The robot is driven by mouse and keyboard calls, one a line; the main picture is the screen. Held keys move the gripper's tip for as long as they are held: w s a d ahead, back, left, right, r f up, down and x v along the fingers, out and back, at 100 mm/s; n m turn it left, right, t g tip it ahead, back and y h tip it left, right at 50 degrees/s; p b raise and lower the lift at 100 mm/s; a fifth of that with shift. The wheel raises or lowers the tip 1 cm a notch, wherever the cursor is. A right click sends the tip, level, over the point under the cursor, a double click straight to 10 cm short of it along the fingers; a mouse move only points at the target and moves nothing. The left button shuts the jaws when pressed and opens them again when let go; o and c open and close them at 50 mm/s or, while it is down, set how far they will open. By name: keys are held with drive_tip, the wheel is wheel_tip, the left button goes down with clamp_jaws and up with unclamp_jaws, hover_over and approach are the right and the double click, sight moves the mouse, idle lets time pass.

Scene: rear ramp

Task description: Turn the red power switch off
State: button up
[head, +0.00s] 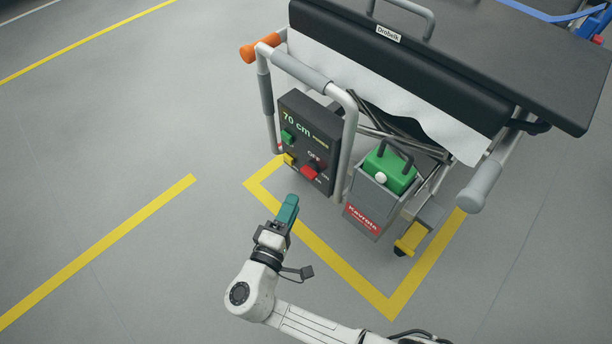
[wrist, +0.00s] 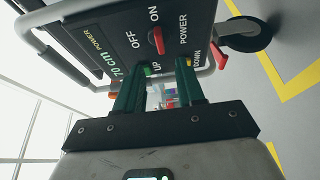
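The dark control panel (head: 300,140) hangs at the end of the bed and reads 70 cm. In the wrist view the red power switch (wrist: 158,41) sits on the panel face among the OFF, ON and POWER labels. In the head view the switch (head: 320,164) is small and dark red. My gripper (head: 290,203) has teal fingers and is in front of the panel, apart from it. In the wrist view the gripper (wrist: 158,68) is open, with nothing between its fingers, which partly cover the lower buttons.
A green UP button (head: 288,137) and a yellow DOWN button (head: 289,159) sit beside the switch. Grey rails (head: 349,130) flank the panel. A grey box (head: 375,195) with a green case stands right.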

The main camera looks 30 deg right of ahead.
sight(306, 176)
drive_tip(key=b+x, duration=0.1)
drive_tip(key=x, duration=0.7)
drive_tip(key=shift+w+d+b, duration=0.2)
drive_tip(key=shift+d+b, duration=0.15)
drive_tip(key=shift+b, duration=0.05)
clamp_jaws()
